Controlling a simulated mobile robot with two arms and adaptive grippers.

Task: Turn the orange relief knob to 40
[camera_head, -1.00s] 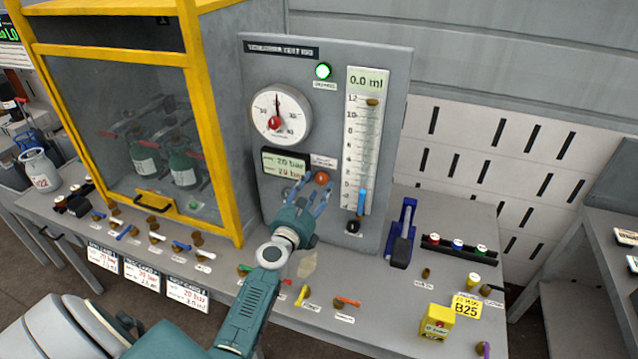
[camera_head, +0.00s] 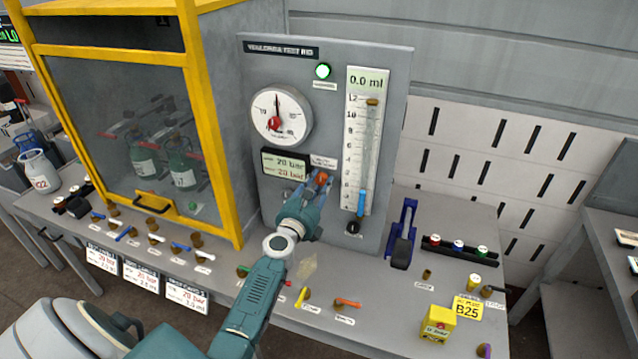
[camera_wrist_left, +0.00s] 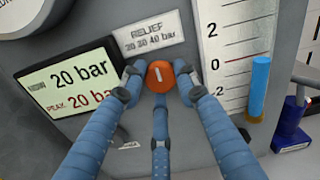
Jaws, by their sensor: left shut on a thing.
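The orange relief knob (camera_head: 321,178) is on the grey test rig panel (camera_head: 335,70), right of the pressure display (camera_head: 285,164). My left gripper (camera_head: 308,190) is at the panel, with its fingers around the knob. In the left wrist view the orange knob (camera_wrist_left: 160,76) sits between the fingertips of my left gripper (camera_wrist_left: 160,84), which are shut on it. A white mark runs nearly upright on its face. The label (camera_wrist_left: 151,38) above it reads "RELIEF 20 30 40 bar". The display (camera_wrist_left: 78,85) reads "20 bar" on both lines. My right gripper is not in view.
A round gauge (camera_head: 281,114) with a red needle hub is above the display. A graduated tube (camera_head: 364,150) reading 0.0 ml stands right of the knob. A blue lever (camera_head: 403,235) stands on the bench farther right. A yellow-framed cabinet (camera_head: 197,120) stands to the left.

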